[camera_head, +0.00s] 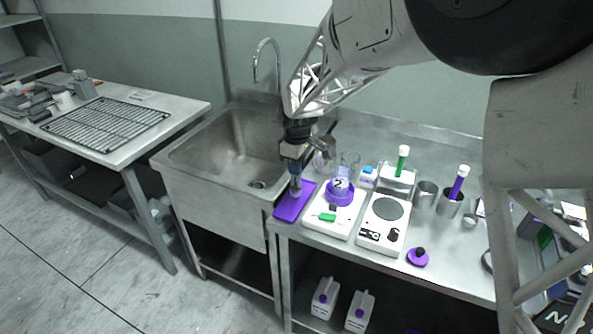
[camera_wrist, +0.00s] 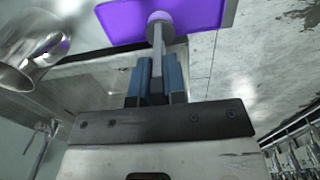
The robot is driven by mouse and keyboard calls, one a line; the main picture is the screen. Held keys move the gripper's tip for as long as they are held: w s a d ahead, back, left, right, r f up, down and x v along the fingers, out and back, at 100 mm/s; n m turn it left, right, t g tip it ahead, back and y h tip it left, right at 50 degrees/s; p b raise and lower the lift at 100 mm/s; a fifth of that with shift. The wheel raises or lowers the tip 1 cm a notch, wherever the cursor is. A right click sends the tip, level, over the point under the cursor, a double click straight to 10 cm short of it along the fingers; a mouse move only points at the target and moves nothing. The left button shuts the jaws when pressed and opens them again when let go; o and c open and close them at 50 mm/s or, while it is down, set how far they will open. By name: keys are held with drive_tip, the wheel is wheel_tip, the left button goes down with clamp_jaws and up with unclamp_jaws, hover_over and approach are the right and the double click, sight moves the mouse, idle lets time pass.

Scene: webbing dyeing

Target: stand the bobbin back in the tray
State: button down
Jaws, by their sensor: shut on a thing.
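The purple tray (camera_head: 290,210) lies flat at the left end of the steel bench, beside the sink. My gripper (camera_head: 295,174) is over it, pointing down, and shut on the bobbin (camera_head: 296,189). In the wrist view my gripper (camera_wrist: 157,68) has its blue fingers closed around the bobbin's pale grey stem. The bobbin's rounded pale end (camera_wrist: 160,17) reaches out beyond the fingertips, over the purple tray (camera_wrist: 120,22). The bobbin looks roughly upright in the head view. I cannot tell whether its lower end touches the tray.
A white device with a purple-based glass vessel (camera_head: 340,190) stands close right of the tray, with a scale (camera_head: 384,222) beyond it. Tubes and metal cups stand farther right. The sink (camera_head: 235,150) is immediately left. A purple knobbed lid (camera_head: 418,257) lies near the front edge.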

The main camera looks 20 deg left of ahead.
drive_tip(key=shift+f, duration=0.85)
drive_tip(key=shift+f, duration=0.1)
drive_tip(key=c, duration=1.2)
unclamp_jaws()
drive_tip(key=shift+o, duration=0.2)
wheel_tip(320, 180, up, 12)
drive_tip(key=shift+r, duration=0.1)
drive_tip(key=shift+d, duration=0.1)
